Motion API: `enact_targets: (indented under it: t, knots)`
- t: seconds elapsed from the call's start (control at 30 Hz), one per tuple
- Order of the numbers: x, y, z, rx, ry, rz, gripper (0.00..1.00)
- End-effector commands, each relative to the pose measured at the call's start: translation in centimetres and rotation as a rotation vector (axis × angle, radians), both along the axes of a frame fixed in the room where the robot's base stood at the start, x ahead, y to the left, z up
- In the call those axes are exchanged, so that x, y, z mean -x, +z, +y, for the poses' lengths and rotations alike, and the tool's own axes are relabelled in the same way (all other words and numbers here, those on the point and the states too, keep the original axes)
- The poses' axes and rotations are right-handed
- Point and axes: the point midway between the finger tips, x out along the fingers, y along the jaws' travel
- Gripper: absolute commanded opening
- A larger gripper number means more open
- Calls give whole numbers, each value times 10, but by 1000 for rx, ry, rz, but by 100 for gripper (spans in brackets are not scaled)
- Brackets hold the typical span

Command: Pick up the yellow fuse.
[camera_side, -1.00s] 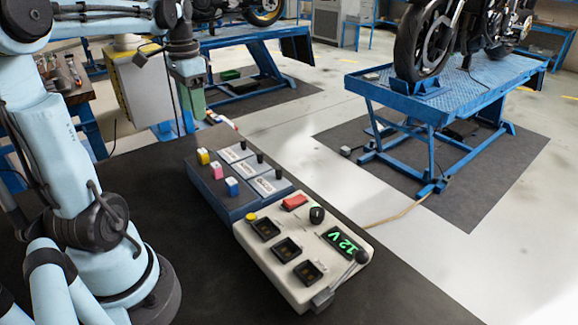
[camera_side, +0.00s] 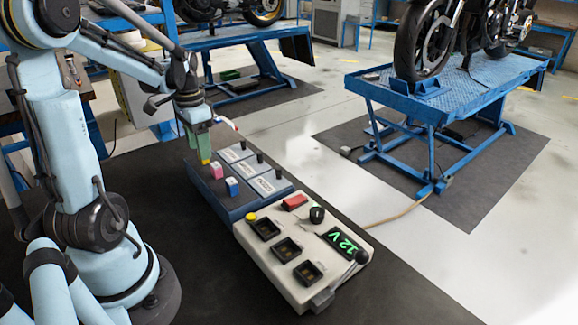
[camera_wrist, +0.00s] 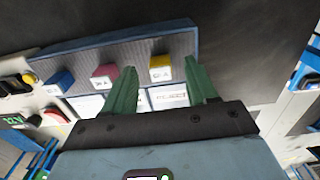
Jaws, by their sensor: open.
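The yellow fuse (camera_side: 205,161) stands upright in the dark blue fuse tray (camera_side: 221,207), at its far left end. My gripper (camera_side: 201,149) has green fingers pointing down directly over it in the side view, where they hide most of the fuse. The jaws are open and hold nothing. I cannot tell whether the fingertips are beside the fuse or just above it.
A pink fuse (camera_side: 216,171) and a blue fuse (camera_side: 232,186) stand in the same row. Labelled panels with black knobs lie behind them. A cream tester (camera_side: 279,275) with a green 12 V display adjoins the tray. The dark tabletop (camera_side: 170,215) in front is clear.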

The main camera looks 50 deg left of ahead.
Motion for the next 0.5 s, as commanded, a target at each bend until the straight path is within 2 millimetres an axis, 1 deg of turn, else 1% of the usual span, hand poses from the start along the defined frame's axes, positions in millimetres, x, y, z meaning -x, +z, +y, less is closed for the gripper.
enact_targets:
  t: [0.03, 0.13, 0.4, 0.43, 0.5]
  knots:
    - [0, -5, 0, 0, 0, 0, 57]
    - [0, -11, 0, -1, 1, 0, 57]
    - [0, -13, 0, -1, 1, 0, 57]
    - [0, -13, 0, -1, 1, 0, 56]
    - [0, -13, 0, -1, 1, 0, 45]
